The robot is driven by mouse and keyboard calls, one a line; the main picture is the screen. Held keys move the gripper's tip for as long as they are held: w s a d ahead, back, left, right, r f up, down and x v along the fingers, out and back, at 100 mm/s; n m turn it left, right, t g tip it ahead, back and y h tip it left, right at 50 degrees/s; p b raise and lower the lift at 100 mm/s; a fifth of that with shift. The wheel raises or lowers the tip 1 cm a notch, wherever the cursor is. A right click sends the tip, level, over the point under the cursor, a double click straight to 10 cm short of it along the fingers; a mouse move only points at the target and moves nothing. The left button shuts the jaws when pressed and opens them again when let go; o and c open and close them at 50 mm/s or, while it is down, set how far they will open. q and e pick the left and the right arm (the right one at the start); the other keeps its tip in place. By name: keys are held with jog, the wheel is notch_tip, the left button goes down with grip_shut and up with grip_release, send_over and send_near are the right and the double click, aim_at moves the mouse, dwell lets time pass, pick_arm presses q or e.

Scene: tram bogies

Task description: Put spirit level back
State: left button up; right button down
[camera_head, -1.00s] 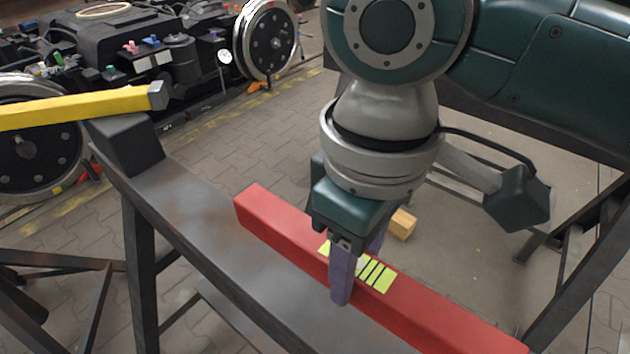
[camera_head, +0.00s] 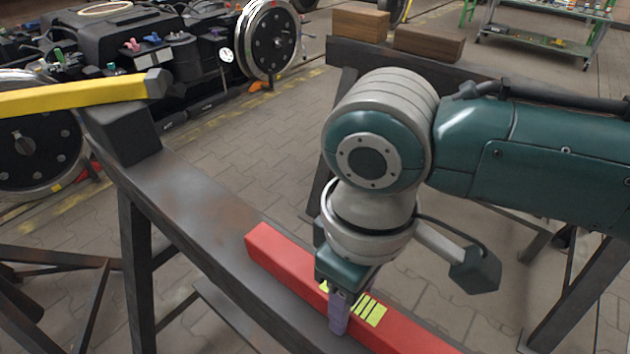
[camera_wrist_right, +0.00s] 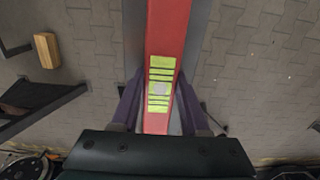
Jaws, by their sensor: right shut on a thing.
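The spirit level is a long red bar (camera_head: 278,254) with yellow-green striped markings. It lies along a dark steel beam (camera_head: 190,200) in the head view, or just above it; I cannot tell whether it touches. My right gripper (camera_head: 345,315) points down with its purple fingers on either side of the bar at the markings, shut on it. In the right wrist view the bar (camera_wrist_right: 168,30) runs between the two fingers, with a round vial in the markings. The bar's near end is cut off by the frame edge. My left gripper is not in view.
A yellow bar (camera_head: 80,95) rests across a dark block (camera_head: 125,132) on the beam's far end. Wooden blocks (camera_head: 428,42) lie on another beam at the back. A bogie with wheels (camera_head: 268,40) stands at the upper left. A green-framed trolley (camera_head: 540,42) stands far right.

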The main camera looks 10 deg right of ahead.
jog(key=shift+c, duration=2)
grip_release()
notch_tip(320, 180, up, 12)
jog(key=p, duration=0.4)
jog(key=s+a+f+t+y, duration=0.1)
jog(key=s+a+y, duration=0.2)
jog(key=s+a, duration=0.15)
jog(key=s+d+m+t+h, duration=0.2)
jog(key=s+d+m, duration=0.3)
jog(key=d, duration=0.9)
jog(key=s+f, duration=0.1)
jog(key=s, duration=0.1)
jog(key=shift+s+m+t+h, duration=0.3)
jog(key=shift+s+h, duration=0.05)
jog(key=shift+h, duration=0.05)
